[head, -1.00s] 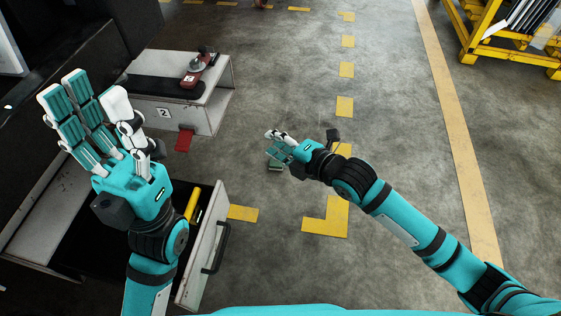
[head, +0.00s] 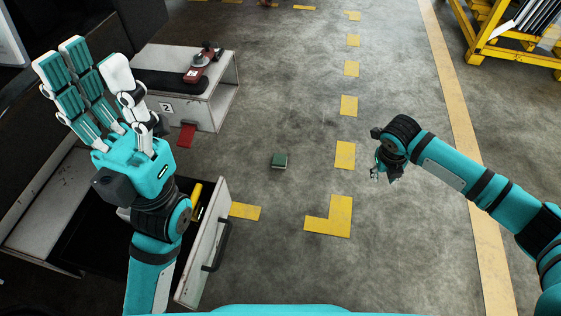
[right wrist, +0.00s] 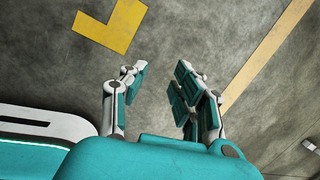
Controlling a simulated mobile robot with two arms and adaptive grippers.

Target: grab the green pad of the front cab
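The pad does not show in that view. My left gripper (head: 92,72) is at the left, fingers extended and open, with nothing seen in it. It is above an open drawer (head: 208,246).
A grey cabinet (head: 221,104) marked 2 carries a red tool (head: 198,72), and a red piece (head: 187,134) sticks out at its foot. The drawer holds a yellow item (head: 195,195). A yellow rack (head: 490,45) is at the far right. The middle floor is clear.

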